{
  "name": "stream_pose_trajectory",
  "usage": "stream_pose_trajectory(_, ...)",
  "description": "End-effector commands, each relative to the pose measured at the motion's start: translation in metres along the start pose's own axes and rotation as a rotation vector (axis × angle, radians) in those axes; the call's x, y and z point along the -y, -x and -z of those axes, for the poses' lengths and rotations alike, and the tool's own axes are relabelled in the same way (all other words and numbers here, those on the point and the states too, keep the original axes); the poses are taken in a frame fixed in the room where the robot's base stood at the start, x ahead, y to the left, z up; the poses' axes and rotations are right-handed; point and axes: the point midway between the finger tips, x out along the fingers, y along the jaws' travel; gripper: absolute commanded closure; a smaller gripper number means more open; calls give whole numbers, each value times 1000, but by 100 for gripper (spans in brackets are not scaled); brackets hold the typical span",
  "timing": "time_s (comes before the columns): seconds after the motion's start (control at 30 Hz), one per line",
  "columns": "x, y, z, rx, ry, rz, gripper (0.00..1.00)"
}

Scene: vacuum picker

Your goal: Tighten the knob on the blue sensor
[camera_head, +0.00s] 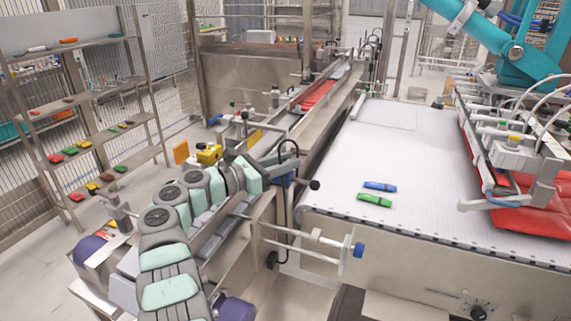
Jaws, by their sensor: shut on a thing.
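The blue sensor (283,181) is a small dark blue block on the near side of the conveyor frame, with a black cable looping above it. My gripper (288,161) reaches it from the left and is shut at its upper side. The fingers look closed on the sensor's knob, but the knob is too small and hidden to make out.
A black ball-ended handle (314,185) sticks out just right of the sensor. The white conveyor belt (420,160) carries a blue item (380,186) and a green item (375,200). Shelves (90,145) stand left.

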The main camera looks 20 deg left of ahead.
Motion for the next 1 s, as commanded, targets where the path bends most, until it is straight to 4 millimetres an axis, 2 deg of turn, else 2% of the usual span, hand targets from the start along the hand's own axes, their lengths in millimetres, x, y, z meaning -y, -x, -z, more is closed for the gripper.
stream_pose_trajectory(0.43, 1, -2, 4, -5, 3, 2, 100)
stream_pose_trajectory(0.47, 1, -2, 4, -5, 3, 2, 71)
stream_pose_trajectory(0.5, 1, -2, 4, -5, 3, 2, 68)
stream_pose_trajectory(0.7, 0, -1, 2, -3, 2, 1, 51)
stream_pose_trajectory(1.0, 0, 2, 1, -1, 1, 0, 51)
